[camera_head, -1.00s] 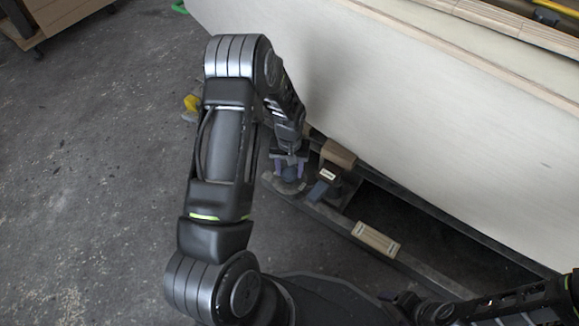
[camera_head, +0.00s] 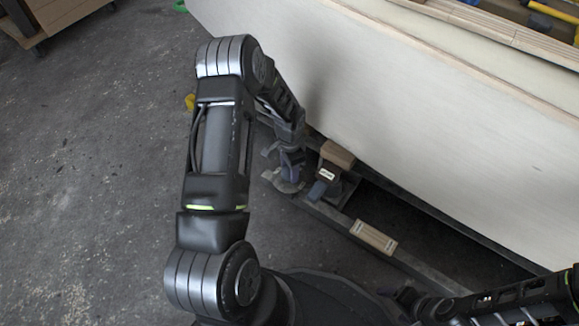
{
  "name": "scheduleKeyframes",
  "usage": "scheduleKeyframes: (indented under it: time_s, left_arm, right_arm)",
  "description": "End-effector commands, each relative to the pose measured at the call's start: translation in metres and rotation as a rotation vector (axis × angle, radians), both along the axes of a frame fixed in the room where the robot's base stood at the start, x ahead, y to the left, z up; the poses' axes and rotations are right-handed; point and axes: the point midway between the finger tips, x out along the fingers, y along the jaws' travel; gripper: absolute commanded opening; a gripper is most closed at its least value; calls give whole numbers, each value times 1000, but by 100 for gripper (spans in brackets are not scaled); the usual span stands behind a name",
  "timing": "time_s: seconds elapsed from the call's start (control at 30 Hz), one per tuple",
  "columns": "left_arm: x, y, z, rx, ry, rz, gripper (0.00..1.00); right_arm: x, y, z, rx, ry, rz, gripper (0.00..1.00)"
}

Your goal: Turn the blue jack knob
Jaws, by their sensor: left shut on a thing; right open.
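The blue jack knob (camera_head: 291,176) is low on the floor-level frame beside the white hull panel, mostly covered by my gripper. My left gripper (camera_head: 290,168) reaches down onto it from above, with its fingers shut around it. The fingers are seen nearly edge-on, so the grip itself is only partly visible. My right gripper (camera_head: 403,297) is at the bottom right, dark and partly lost against my body, open and away from the knob.
The plywood hull panel (camera_head: 400,110) rises close to the right of my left gripper. A brown wooden block (camera_head: 337,155) sits on a support beside the knob. A pale wood block (camera_head: 374,237) lies on the dark rail. Open concrete floor (camera_head: 90,160) is at left.

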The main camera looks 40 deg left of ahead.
Motion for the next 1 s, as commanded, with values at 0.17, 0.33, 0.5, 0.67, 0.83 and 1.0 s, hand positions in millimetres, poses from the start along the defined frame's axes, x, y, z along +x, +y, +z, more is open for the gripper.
scheduleKeyframes:
  time_s: [0.17, 0.33, 0.5, 0.67, 0.83, 1.0]
  left_arm:
    - [0, 0, 1, -1, 0, -166, 7]
    - [0, 0, 1, -1, 0, -328, 7]
    - [-1, 0, 1, -2, 1, -489, 7]
    - [0, 0, 1, -1, 0, -642, 7]
    - [0, 0, 1, -1, -1, -799, 7]
    - [0, 0, 1, 0, 0, -934, 7]
  right_arm:
    - [-1, 0, 6, 0, 2, 1, 75]
    - [-2, 0, 11, 1, 5, 2, 75]
    - [-2, 0, 16, 1, 6, 3, 75]
    - [-3, 0, 21, 1, 8, 4, 75]
    - [-4, -1, 25, 2, 11, 5, 75]
    - [-5, -1, 29, 2, 13, 7, 75]
